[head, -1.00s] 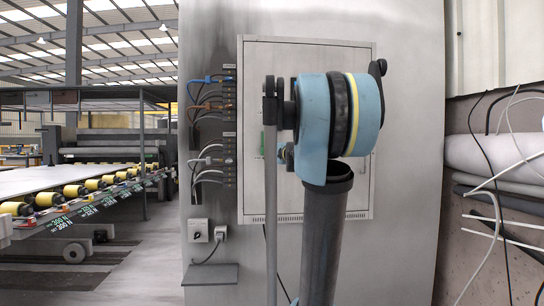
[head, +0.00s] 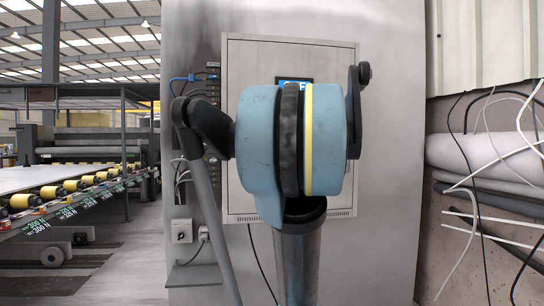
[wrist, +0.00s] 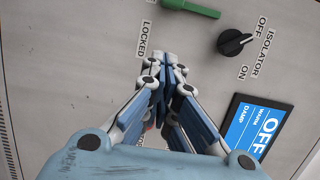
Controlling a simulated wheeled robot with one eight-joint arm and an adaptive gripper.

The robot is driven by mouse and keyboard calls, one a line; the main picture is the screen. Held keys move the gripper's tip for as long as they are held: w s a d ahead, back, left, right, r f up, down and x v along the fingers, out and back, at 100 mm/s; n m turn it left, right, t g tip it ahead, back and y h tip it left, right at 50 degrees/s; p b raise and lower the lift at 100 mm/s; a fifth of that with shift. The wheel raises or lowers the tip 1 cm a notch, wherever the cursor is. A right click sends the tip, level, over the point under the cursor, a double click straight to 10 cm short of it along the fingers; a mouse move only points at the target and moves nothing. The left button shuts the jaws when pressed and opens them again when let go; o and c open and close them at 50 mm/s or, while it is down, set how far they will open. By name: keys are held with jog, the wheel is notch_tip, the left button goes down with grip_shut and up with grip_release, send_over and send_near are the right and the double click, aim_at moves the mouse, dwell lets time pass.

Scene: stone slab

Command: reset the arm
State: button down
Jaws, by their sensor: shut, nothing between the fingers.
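My gripper (wrist: 167,75) is shut and empty in the wrist view, its blue-grey fingers drawn together in front of a grey panel door (wrist: 60,60). I cannot tell how far the tips are from the panel. A green handle (wrist: 190,8) and a black isolator knob (wrist: 234,42) sit above and to the right of the fingertips. The knob is labelled OFF, ISOLATOR and ON. In the head view my blue arm joint covers much of the cabinet door (head: 240,65) and hides my gripper.
A blue display (wrist: 254,130) reading OFF is on the panel, right of my gripper. In the head view, cables (head: 200,77) run along the cabinet's left side. Loose hoses (head: 480,195) hang at the right. A roller conveyor (head: 75,187) stands at the left.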

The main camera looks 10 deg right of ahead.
jog(key=shift+s, duration=0.15)
jog(key=s+a+f+n+g+y, duration=0.1)
jog(key=s+a+f+n+g, duration=0.2)
jog(key=s+a+f, duration=0.3)
jog(key=s+a+f+n+g+y, duration=0.1)
jog(key=s+a+f+n+g, duration=0.2)
jog(key=f, duration=0.5)
jog(key=s+a+f+n+g+y, duration=0.1)
jog(key=s+a+f+n+g, duration=0.1)
jog(key=s+a+f+n, duration=0.4)
jog(key=s+d+f+n+g+h, duration=0.2)
jog(key=s+d+f+g+h, duration=0.1)
jog(key=s+f, duration=0.7)
jog(key=s+d+f+n+g+h, duration=0.2)
jog(key=s+d+f+g+h, duration=0.1)
jog(key=s+f, duration=0.7)
notch_tip(320, 180, down, 4)
jog(key=shift+d+r+g, duration=0.1)
jog(key=shift+d+g, duration=0.7)
jog(key=shift+d, duration=0.15)
jog(key=shift+w+a+f, duration=0.1)
jog(key=shift+w+f, duration=0.15)
jog(key=shift+w, duration=0.2)
